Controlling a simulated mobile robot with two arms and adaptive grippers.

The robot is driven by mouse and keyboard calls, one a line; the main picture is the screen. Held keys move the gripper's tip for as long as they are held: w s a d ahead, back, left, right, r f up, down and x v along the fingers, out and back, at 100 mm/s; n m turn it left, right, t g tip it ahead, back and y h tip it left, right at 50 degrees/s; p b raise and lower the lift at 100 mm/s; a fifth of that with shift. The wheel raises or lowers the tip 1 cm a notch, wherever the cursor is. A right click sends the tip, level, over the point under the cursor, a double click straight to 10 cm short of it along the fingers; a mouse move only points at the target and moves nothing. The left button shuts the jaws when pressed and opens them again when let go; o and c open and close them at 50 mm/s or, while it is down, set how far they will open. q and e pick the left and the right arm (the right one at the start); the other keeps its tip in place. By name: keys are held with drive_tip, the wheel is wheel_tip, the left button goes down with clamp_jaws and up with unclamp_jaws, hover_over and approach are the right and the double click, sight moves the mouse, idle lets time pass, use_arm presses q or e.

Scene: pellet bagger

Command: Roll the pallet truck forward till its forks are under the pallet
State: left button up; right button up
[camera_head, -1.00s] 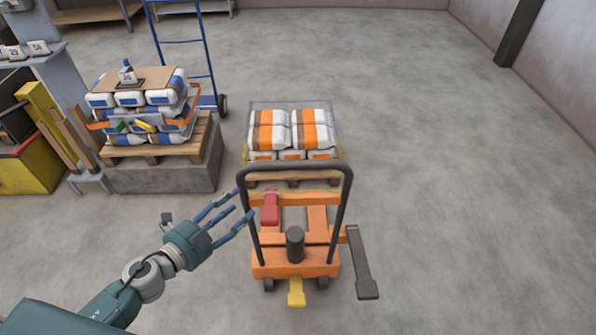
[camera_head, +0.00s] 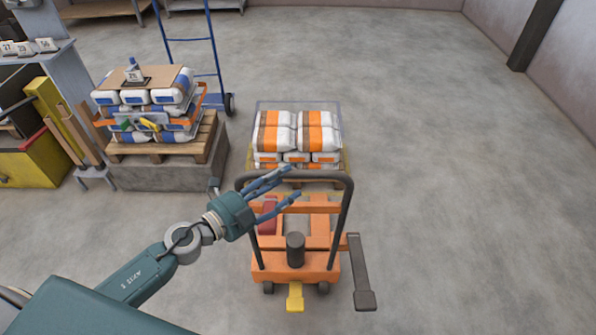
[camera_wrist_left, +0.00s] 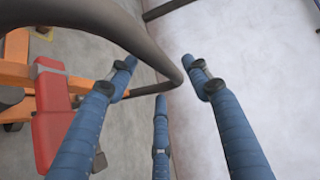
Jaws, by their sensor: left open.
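The orange pallet truck (camera_head: 297,262) stands in the middle of the head view, with its dark hoop handle (camera_head: 345,215) nearest me. Its forks point away towards the wooden pallet (camera_head: 330,185), which carries white and orange bags (camera_head: 297,132). The handle partly hides the gap between forks and pallet, so I cannot tell whether the fork tips are under it. My left gripper (camera_head: 291,183) is open at the upper left of the handle. In the left wrist view the handle's bend (camera_wrist_left: 165,60) passes close to the spread fingers. My right gripper is out of view.
A red part (camera_head: 267,215) sits on the truck's left side. A dark lever (camera_head: 361,275) sticks out right and a yellow pedal (camera_head: 295,297) towards me. A second loaded pallet (camera_head: 165,150) stands on a grey block at left, near a blue hand truck (camera_head: 215,60). The right floor is clear.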

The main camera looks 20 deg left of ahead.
sight(298, 175)
use_arm(q)
drive_tip(key=shift+p+x, duration=0.3)
drive_tip(key=shift+x, duration=2.45)
clamp_jaws()
